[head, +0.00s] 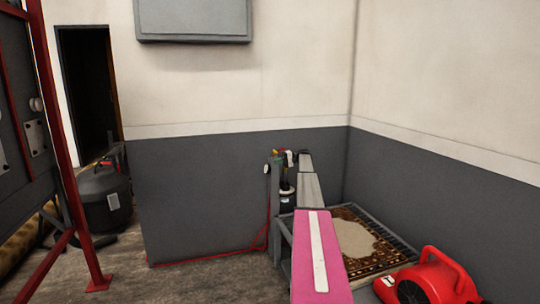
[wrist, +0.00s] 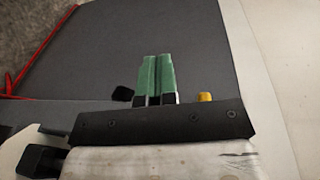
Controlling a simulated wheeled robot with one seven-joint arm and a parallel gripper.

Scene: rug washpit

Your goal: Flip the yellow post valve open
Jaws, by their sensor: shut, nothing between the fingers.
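My gripper (wrist: 158,60) shows in the wrist view with its two green fingers side by side, shut and empty. A small yellow piece (wrist: 205,97), likely the yellow valve's handle, shows just right of the fingers, its lower part hidden behind the dark gripper body. I cannot tell if it touches the gripper. In the head view, my arm reaches to the top of a grey post (head: 275,205) by the dark wall. The valve is too small and too covered by my arm there to tell its position.
A round white gauge (head: 267,169) is on the post, and a red hose (head: 266,238) runs down and along the floor. A patterned rug (head: 365,240) lies on a grey frame. A red blower (head: 437,282) is front right. A black tank (head: 105,197) stands left.

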